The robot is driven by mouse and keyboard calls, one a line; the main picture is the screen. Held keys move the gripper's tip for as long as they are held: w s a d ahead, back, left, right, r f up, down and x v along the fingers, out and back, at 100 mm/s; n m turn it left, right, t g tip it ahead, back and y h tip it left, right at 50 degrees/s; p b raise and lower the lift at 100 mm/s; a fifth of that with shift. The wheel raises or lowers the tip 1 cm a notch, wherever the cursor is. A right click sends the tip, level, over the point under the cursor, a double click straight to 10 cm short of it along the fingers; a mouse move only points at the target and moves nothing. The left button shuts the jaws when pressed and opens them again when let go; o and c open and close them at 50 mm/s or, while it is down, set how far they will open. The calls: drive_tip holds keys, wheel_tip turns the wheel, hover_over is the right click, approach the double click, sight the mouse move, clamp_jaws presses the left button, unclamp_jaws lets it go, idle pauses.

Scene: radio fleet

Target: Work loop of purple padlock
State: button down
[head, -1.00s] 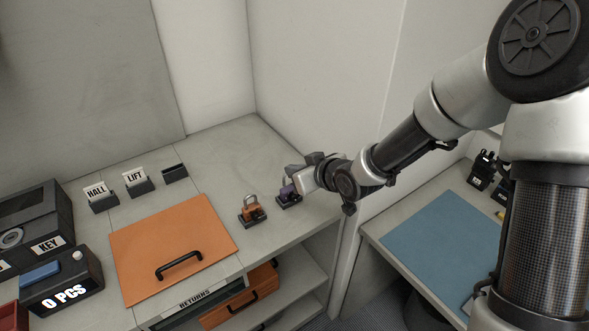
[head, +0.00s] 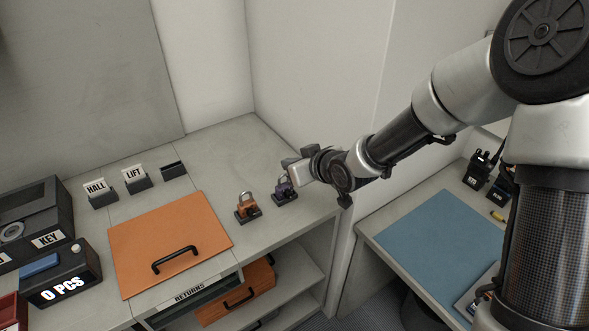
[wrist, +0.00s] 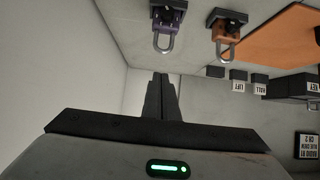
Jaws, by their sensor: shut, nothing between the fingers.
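The purple padlock (head: 285,188) stands on a dark base on the grey counter, near its right end. Its grey metal loop points up in the head view, partly overlapped by my gripper. In the wrist view the purple padlock (wrist: 170,17) is at the top, its whole loop (wrist: 163,42) visible below the body. I cannot tell whether the loop is latched. My gripper (wrist: 161,77) is shut and empty, its fingertips just short of the loop in the picture, with a visible gap.
An orange padlock (head: 247,206) stands on its own base just left of the purple one. An orange panel (head: 165,238) with a black handle lies further left. The wall (head: 320,70) is close behind. A desk with a blue mat (head: 430,240) stands at right.

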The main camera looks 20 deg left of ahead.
drive_tip(key=p+v, duration=0.1)
drive_tip(key=v, duration=0.8)
drive_tip(key=shift+s+d+p, duration=0.2)
drive_tip(key=shift+d+p, duration=0.05)
drive_tip(key=shift+p, duration=0.1)
drive_tip(key=shift+d, duration=0.1)
